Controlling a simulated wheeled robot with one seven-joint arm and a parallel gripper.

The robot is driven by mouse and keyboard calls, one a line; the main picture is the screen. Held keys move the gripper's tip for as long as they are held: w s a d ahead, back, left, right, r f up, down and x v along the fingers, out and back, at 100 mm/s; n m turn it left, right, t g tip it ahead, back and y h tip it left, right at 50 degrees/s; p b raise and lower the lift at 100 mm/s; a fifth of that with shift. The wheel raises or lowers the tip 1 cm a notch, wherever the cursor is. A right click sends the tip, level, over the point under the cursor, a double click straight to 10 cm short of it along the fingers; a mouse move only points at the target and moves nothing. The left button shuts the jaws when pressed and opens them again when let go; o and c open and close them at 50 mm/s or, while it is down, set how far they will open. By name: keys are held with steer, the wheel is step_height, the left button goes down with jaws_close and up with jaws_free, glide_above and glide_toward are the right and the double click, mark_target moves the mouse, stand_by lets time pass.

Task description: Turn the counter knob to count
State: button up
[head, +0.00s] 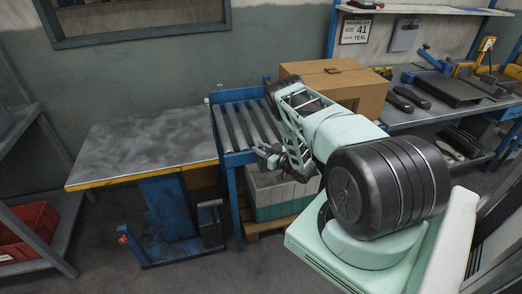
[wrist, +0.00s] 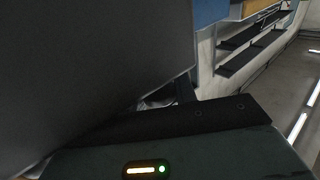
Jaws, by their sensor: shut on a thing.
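The knob itself is hidden by the fingers and cannot be made out in either view. In the wrist view a large dark grey surface fills the left side, very close to the camera. The fingertips are not clear there, and which way the knob points does not show.
The roller conveyor (head: 229,116) stands between a steel-topped table (head: 140,148) and a cardboard box (head: 345,80). A grey and green crate (head: 282,208) sits under the conveyor. A workbench (head: 430,118) with black soles is at the right; a red bin (head: 28,232) is at the left.

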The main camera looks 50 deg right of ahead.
steer(key=o, duration=1)
steer(key=shift+c, duration=0.2)
steer(key=s+b, duration=0.3)
steer(key=s, duration=1.4)
steer(key=shift+s+d+b, duration=0.2)
steer(key=shift+d+b, duration=0.15)
steer(key=shift+d, duration=0.1)
